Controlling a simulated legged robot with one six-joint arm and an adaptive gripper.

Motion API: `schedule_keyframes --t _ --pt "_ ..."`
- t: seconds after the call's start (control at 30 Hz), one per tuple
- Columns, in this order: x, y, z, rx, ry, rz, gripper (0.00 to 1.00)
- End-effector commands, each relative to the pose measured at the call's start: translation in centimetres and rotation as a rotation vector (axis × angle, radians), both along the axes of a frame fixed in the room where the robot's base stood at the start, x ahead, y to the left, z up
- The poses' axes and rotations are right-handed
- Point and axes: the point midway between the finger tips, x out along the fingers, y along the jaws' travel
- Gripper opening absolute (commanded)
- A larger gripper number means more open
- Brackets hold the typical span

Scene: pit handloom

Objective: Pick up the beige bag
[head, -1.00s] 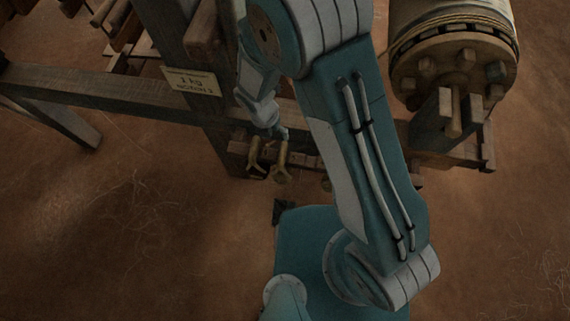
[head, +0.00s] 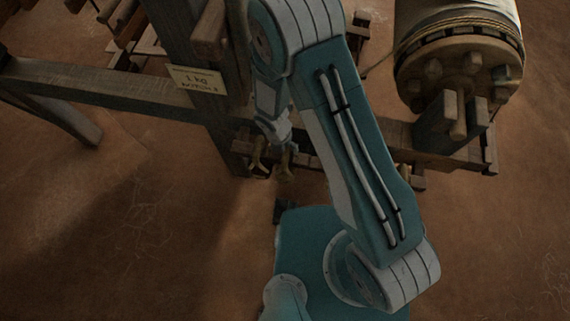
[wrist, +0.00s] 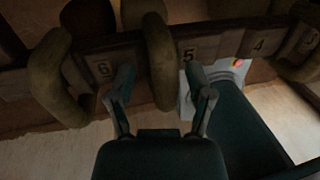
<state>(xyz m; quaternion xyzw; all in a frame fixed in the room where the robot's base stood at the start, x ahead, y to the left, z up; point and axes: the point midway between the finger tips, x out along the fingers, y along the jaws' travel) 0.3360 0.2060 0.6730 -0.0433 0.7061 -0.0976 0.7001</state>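I cannot make out a beige bag in either view. My gripper (wrist: 160,92) is open in the wrist view, its two dark fingers apart with nothing held between them. A curved tan wooden hook (wrist: 160,60) stands beyond the gap between the fingers, near the label 5; I cannot tell if they touch. In the head view my gripper (head: 284,142) is small and dark, just above the tan hooks (head: 258,158) on a low rail, and its fingers are hard to see there.
The wooden rail (wrist: 130,50) carries number labels 6, 5, 4 and 3 and more curved hooks (wrist: 52,75). A loom post with a paper sign (head: 196,80) rises beside my arm. A large cloth roller (head: 460,60) stands at right. Bare earth floor (head: 130,230) lies at left.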

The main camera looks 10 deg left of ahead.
Motion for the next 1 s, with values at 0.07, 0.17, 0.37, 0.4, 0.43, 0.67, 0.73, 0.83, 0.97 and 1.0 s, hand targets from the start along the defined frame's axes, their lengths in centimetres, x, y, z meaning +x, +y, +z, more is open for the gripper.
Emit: schedule_keyframes --t 0.07,0.17,0.37,0.4,0.43,0.67,0.73,0.83,0.97,1.0 --pt "0.0 -0.1 0.0 0.001 0.0 -0.001 0.19" --pt "0.0 0.0 0.0 0.0 0.0 -0.001 0.0" --pt "0.0 0.1 0.0 -0.003 0.0 -0.001 0.0" --pt "0.0 0.2 0.0 -0.003 0.0 -0.001 0.0" --pt "0.0 0.2 0.0 -0.003 0.0 -0.001 0.0" --pt "0.1 0.2 0.7 0.0 -0.002 -0.002 0.0" --pt "0.1 0.2 1.3 0.001 -0.004 -0.002 0.0" --pt "0.1 0.1 2.1 0.001 -0.003 -0.001 0.0" --pt "0.1 0.1 3.0 0.001 -0.002 -0.002 0.0" --pt "0.1 0.1 3.2 0.001 -0.003 0.0 0.0"
